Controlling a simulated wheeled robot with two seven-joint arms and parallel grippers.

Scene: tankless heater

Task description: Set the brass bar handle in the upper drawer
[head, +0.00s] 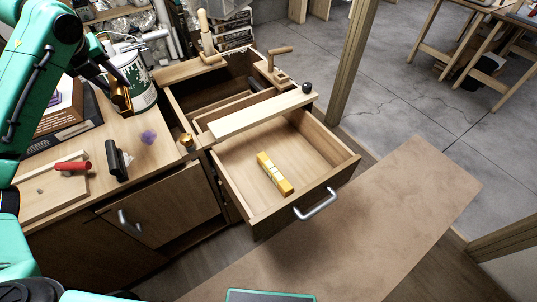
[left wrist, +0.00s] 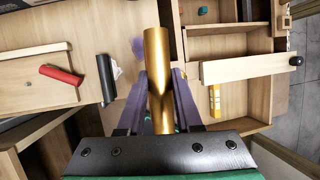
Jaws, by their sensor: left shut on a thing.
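The brass bar handle (head: 121,99) is a gold cylinder held above the left worktop in the head view. My left gripper (head: 118,91) is shut on it, near the paint can. In the left wrist view the brass bar (left wrist: 157,65) stands between the purple fingers of my left gripper (left wrist: 161,92) and sticks out past them. The upper drawer (head: 333,165) is pulled open, to the right of the gripper, with a grey bar handle on its front. A yellow level-like block (head: 274,173) lies inside, with bare floor around it. My right gripper is not in view.
A pale plank (head: 262,113) with a black knob (head: 306,88) lies across the drawer's back. A paint can (head: 137,80), a black block (head: 117,160), a red-handled tool (head: 72,166) and a small brass knob (head: 186,140) are on the left worktop.

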